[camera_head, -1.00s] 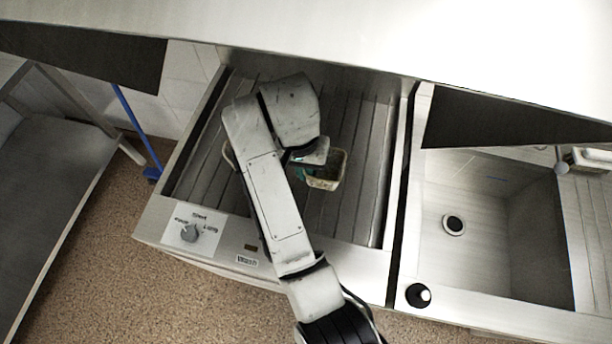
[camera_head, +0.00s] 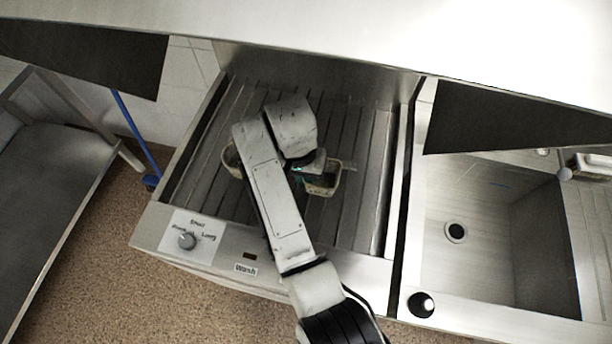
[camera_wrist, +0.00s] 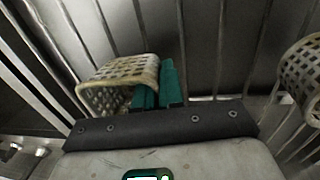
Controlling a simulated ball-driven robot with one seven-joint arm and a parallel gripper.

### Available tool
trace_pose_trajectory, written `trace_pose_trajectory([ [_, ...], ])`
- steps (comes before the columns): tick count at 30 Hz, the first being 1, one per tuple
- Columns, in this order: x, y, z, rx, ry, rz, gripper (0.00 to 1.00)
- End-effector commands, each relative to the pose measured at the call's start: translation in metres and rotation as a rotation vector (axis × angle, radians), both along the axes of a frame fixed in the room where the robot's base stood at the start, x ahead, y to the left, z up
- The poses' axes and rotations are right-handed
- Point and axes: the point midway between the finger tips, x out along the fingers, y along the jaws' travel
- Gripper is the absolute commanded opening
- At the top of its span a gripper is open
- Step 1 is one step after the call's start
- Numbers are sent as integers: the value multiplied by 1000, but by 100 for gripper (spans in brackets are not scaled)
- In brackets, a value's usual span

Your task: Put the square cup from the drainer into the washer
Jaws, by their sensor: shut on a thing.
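A beige perforated cup with a squarish rim (camera_head: 327,187) is over the slatted rack inside the washer (camera_head: 371,265), right of my arm. In the wrist view, the square cup (camera_wrist: 122,72) lies tilted to the left of my teal fingers. My gripper (camera_wrist: 158,86) is shut on its near wall, with one finger partly inside the cup. In the head view, my gripper (camera_head: 304,172) is mostly hidden by my wrist. I cannot tell whether the cup touches the slats.
A second perforated cup (camera_head: 232,161) stands on the slats left of my arm, partly hidden; it also shows in the wrist view (camera_wrist: 303,72), looking rounder. A sink (camera_head: 480,230) is at the right. A steel hood (camera_head: 330,50) hangs over the back. Slats around are bare.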

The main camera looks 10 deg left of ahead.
Motion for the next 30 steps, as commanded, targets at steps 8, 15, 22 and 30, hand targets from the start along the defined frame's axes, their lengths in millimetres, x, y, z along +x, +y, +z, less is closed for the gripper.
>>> trace_pose_trajectory([
  [8, 0, 0, -3, 0, 1, 0, 24],
  [15, 0, 0, -3, 0, 0, 0, 33],
  [22, 1, 1, 6, 1, -2, 0, 33],
  [30, 1, 7, 58, 3, -4, 0, 33],
])
